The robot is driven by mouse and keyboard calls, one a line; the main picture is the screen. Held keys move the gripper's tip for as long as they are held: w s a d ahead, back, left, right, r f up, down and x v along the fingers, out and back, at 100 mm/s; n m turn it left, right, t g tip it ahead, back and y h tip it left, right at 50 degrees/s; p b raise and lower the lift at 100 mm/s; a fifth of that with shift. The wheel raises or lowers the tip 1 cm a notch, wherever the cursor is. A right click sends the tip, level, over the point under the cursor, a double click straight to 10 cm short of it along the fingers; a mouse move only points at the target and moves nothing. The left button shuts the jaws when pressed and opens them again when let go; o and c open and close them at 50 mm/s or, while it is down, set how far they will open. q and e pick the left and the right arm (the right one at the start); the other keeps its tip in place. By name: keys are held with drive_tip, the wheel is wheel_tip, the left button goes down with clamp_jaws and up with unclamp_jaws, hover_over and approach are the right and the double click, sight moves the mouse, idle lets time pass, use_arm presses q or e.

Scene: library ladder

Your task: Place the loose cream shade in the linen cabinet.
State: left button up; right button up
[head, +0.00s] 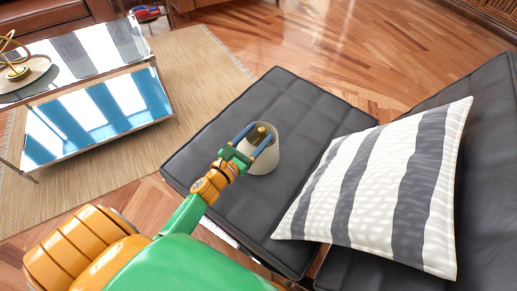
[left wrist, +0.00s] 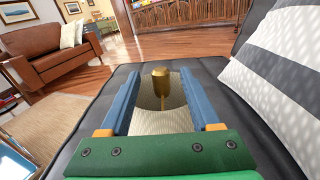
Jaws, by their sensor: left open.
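The cream shade (head: 265,162) stands on the dark grey cushioned seat. A gold fitting (head: 262,130) shows in its open top. My left gripper (head: 261,131) is open at the shade, with its two blue fingers apart. In the left wrist view, the shade (left wrist: 160,122) and the gold fitting (left wrist: 160,82) show between the fingers of the gripper (left wrist: 159,74). I cannot tell whether the fingers touch the shade. My right gripper is not in view. I cannot identify the linen cabinet for sure.
A striped pillow (head: 375,180) lies right of the shade on the dark seat (head: 215,130). A glass-and-mirror table (head: 95,110) stands on a woven rug (head: 205,75) at left. A brown sofa (left wrist: 60,55) and wooden furniture (left wrist: 190,16) stand farther off. Wood floor (head: 320,50) is clear.

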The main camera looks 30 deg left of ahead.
use_arm(q)
drive_tip(key=shift+w+d, duration=0.15)
drive_tip(key=shift+w, duration=1.05)
clamp_jaws()
idle(0.4)
